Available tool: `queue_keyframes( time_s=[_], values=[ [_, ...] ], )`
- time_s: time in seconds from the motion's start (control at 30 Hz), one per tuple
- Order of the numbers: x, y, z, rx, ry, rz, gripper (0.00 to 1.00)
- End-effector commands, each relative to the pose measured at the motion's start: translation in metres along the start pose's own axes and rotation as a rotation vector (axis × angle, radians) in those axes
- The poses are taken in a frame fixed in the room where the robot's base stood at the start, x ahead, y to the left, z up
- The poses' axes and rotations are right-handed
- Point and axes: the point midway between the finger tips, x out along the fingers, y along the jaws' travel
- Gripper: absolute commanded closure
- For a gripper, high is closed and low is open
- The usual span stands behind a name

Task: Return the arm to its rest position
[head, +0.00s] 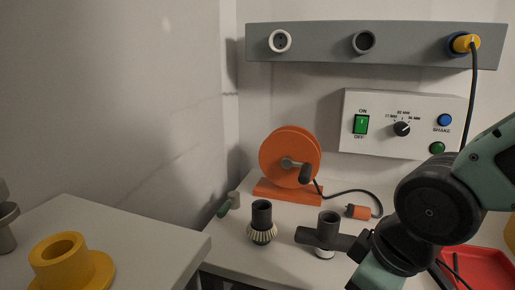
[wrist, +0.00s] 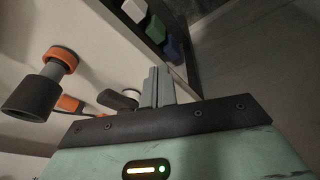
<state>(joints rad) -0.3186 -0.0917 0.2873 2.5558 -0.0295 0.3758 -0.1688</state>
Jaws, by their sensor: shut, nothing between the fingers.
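My arm (head: 438,208) comes in from the right side of the head view, with its black joints and pale green links bent down over the right part of the bench. My gripper (wrist: 157,86) shows in the wrist view. Its two grey fingers are together, with nothing between them. The fingertips cannot be made out in the head view.
The white bench holds an orange reel (head: 288,152), a dark-topped brush-like tool (head: 262,222), a dark T-shaped piece (head: 327,232) beside my arm, an orange plug (head: 358,212) and a red tray (head: 488,268). A yellow flanged part (head: 65,262) stands on the left table.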

Motion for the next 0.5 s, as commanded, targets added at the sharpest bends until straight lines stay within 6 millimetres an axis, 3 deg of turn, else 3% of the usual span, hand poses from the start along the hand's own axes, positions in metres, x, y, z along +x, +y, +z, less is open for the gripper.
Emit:
queue_keyframes(
  time_s=[0.03, 0.2, 0.5],
  values=[
    [-0.002, -0.019, 0.011, 0.029, -0.058, -0.033, 1.0],
    [-0.015, -0.071, 0.049, 0.135, -0.26, -0.116, 1.0],
    [-0.081, -0.062, 0.029, 0.142, -0.258, -0.113, 1.0]
  ],
)
